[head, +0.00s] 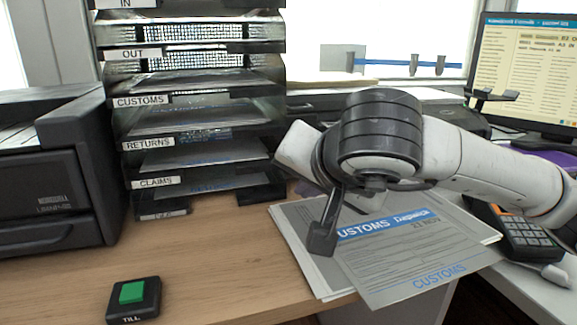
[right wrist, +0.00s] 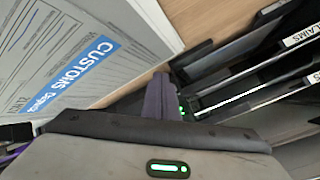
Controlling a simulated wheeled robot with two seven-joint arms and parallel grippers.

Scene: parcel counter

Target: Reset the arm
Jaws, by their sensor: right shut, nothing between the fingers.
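My right arm comes in from the right in the head view, and its gripper (head: 322,238) points down over the left part of the customs papers. The gripper is shut with nothing in it. In the right wrist view its dark fingers (right wrist: 163,98) are together, beside the customs form (right wrist: 60,65) and the tray stack. The top form (head: 405,270) has a blue CUSTOMS band and lies skewed on other sheets at the counter's front edge. I cannot tell whether the fingertips touch the paper. My left gripper is not in view.
A labelled tray stack (head: 153,184) stands behind the counter's middle, close to my right gripper. A black printer (head: 45,190) is at the left. A green TILL button (head: 132,292) sits at the front left. A keypad terminal (head: 520,238) and monitor (head: 522,70) are right. Bare wood lies front centre.

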